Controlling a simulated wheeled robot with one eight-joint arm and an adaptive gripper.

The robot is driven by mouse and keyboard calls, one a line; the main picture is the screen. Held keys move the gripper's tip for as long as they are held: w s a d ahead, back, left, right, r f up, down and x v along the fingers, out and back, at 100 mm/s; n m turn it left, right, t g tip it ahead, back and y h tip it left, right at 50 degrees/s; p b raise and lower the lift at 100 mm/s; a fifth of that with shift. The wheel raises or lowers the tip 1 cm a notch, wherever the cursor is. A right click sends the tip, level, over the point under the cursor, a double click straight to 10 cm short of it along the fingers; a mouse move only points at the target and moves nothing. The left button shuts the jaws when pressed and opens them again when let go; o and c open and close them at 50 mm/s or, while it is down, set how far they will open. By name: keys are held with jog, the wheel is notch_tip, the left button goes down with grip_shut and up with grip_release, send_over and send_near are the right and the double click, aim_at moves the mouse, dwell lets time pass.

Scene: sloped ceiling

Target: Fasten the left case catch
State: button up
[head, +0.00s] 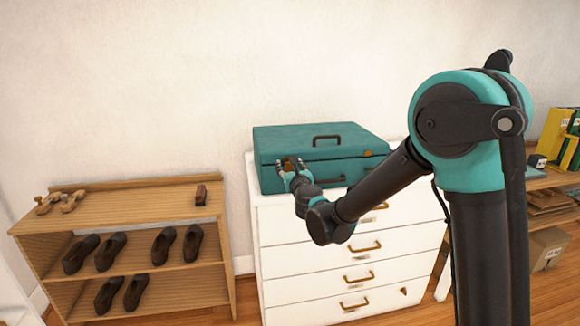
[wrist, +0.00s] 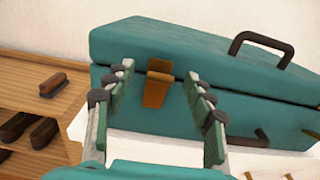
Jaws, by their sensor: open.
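The teal case (head: 330,160) lies flat on the white dresser with its lid down; a dark seam runs along its front. The left case catch (wrist: 156,88) is a brass piece on the front, spanning the seam in the wrist view. Its lower flap hangs below the seam; I cannot tell whether it is engaged. My gripper (wrist: 159,72) is open, with one finger on each side of the catch and a gap to it on both sides. In the head view my gripper (head: 291,165) is at the case's front left and largely covers that catch.
The white dresser (head: 335,245) has brass drawer handles. A black handle (wrist: 262,45) is on the case lid. A wooden shelf (head: 135,198) with dark shoes and a brush (head: 200,194) stands left. Another shelf with yellow boxes (head: 553,135) stands right.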

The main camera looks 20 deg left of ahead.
jog(key=shift+w, duration=0.1)
grip_shut()
dwell(0.4)
jog(key=shift+w+r, duration=0.15)
jog(key=shift+w+a+r+g+h, duration=0.1)
jog(key=shift+w+a+g+h, duration=0.15)
jog(key=shift+g, duration=0.25)
dwell(0.4)
grip_release()
jog(key=shift+s, duration=0.1)
